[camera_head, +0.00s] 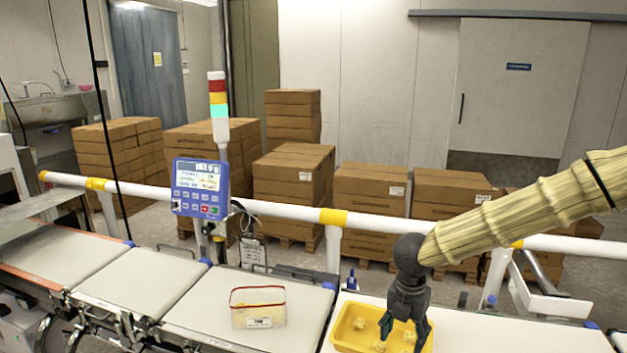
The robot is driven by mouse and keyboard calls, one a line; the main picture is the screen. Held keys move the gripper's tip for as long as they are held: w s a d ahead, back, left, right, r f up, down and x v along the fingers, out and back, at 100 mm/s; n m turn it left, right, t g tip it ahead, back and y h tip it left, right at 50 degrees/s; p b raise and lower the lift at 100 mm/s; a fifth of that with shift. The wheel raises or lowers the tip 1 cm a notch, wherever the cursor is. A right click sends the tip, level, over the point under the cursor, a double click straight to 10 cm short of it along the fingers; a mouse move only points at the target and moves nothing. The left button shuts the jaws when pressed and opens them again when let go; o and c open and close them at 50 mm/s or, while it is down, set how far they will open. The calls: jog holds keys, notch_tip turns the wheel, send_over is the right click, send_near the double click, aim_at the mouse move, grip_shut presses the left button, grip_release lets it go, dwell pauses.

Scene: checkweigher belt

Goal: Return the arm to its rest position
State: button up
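My gripper (396,328) hangs from my sleeved arm, which comes in from the right. It points down over a yellow tray (342,333) with several pale yellow lumps in it. The dark fingers overlap the tray in the picture, and a lump shows close beside them. Whether the fingers touch or hold a lump, I cannot tell. A clear tub (258,308) with a red rim, pale contents and a white label stands on the belt left of the tray.
The weigher belt (190,312) runs along the front left. A white rail (290,212) with yellow bands crosses behind it. A blue display unit (201,188) and a signal tower (218,110) stand at the rail. Stacked cartons (293,190) fill the floor beyond.

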jog(key=s+d+f+n+t+h, duration=0.1)
jog(key=s+d+f+n, duration=0.1)
jog(key=s+f+n, duration=0.4)
jog(key=s+d+f+n+t+h, duration=0.1)
jog(key=s+f+n, duration=0.1)
jog(key=f+n, duration=0.75)
jog(key=s+d+f+n+h, duration=0.1)
jog(key=s+d+f+n, duration=0.1)
jog(key=s+f+n, duration=0.35)
jog(key=s+a+f+n+g+y, duration=0.1)
jog(key=s+f+n+y, duration=0.1)
jog(key=s+f+n, duration=0.65)
jog(key=s+a+f+n+g+y, duration=0.15)
jog(key=s+f+n, duration=0.25)
jog(key=s+n, duration=0.9)
notch_tip(320, 180, down, 10)
jog(key=b, duration=1)
jog(key=shift+w+a+r, duration=0.2)
jog(key=shift+a+r, duration=0.05)
dwell(2.0)
